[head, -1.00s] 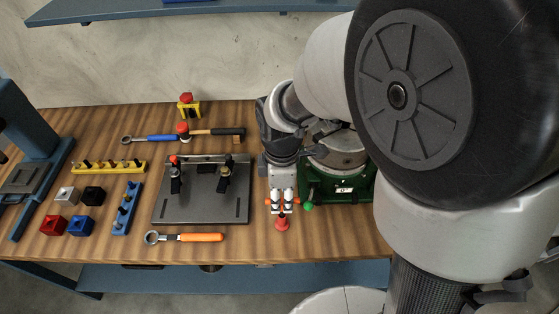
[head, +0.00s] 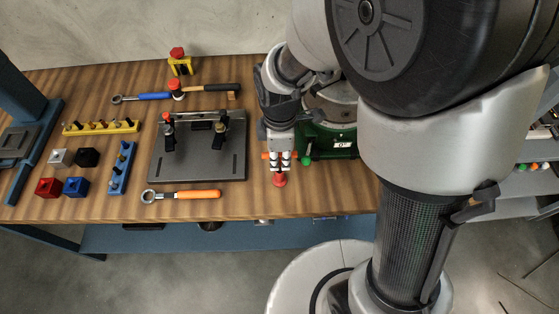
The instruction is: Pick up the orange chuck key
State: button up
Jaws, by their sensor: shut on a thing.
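My gripper (head: 279,160) points down at the bench's front, right of the grey fixture plate. It is shut on the orange chuck key (head: 266,156), whose orange ends show on both sides of the fingers. The rest of the key is hidden by the fingers. A red knob-like piece (head: 279,180) shows just in front of the fingertips; I cannot tell whether it touches them or what it belongs to.
The green-based machine (head: 330,143) with a green ball knob stands close on the right. The fixture plate (head: 198,168) with clamps is on the left. An orange-handled wrench (head: 190,194) lies near the front edge. Coloured blocks (head: 76,187) sit farther left.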

grip_shut()
jog(key=shift+r, duration=0.2)
notch_tip(320, 180, up, 20)
jog(key=p, duration=0.6)
jog(key=shift+f, duration=0.2)
jog(key=shift+o, duration=0.5)
grip_release()
grip_shut()
